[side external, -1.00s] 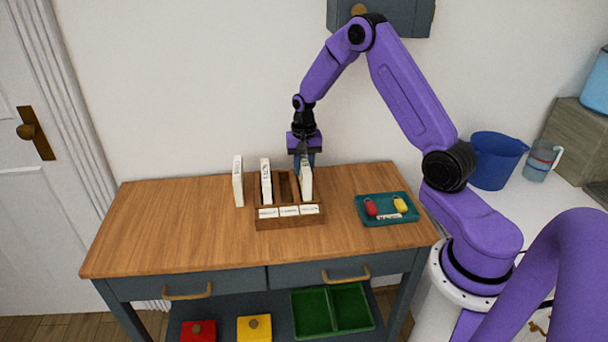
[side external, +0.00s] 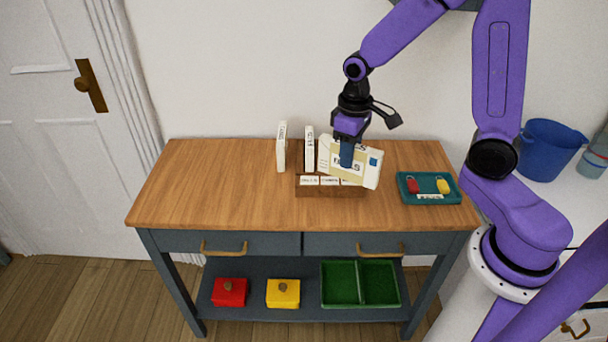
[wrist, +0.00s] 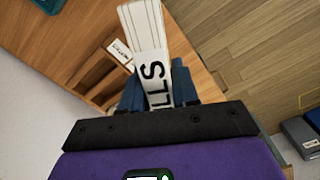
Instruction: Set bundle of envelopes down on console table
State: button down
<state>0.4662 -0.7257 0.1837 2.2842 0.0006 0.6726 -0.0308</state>
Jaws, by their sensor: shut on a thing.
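My gripper (side external: 346,157) is shut on a bundle of envelopes (side external: 369,168), white and cream with a dark-lettered band. The console table (side external: 220,205) has a brown wooden top and dark legs. A second bundle (side external: 309,150) stands upright at the sorter's left, and a third (side external: 281,147) stands left of the sorter.
A teal tray (side external: 428,198) with a red and a yellow item sits at the table's right. The left part of the top is clear. A red box (side external: 230,292), a yellow box (side external: 283,293) and a green divided tray (side external: 361,284) are on the lower shelf.

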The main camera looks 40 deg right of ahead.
aim_at(369, 174)
jog(key=s+a+n, duration=0.1)
jog(key=s+n, duration=0.1)
jog(key=s+a+n, duration=0.1)
jog(key=s, duration=0.2)
jog(key=s+n, duration=0.2)
jog(key=shift+s+a+f+n, duration=0.15)
jog(key=shift+a+n, duration=0.15)
jog(key=shift+a, duration=0.1)
jog(key=shift+w+a+f, duration=0.25)
jog(key=shift+w+f, duration=1.9)
jog(key=shift+w, duration=0.1)
jog(key=shift+w+a+f, duration=0.3)
jog(key=shift+w+f, duration=1.9)
jog(key=shift+w, duration=0.1)
jog(key=shift+w+a+f, duration=0.25)
jog(key=shift+w+f, duration=1.9)
jog(key=shift+w, duration=0.1)
jog(key=shift+f, duration=0.1)
jog(key=c, duration=0.8)
grip_release()
jog(key=shift+c, duration=0.2)
notch_tip(369, 174, up, 12)
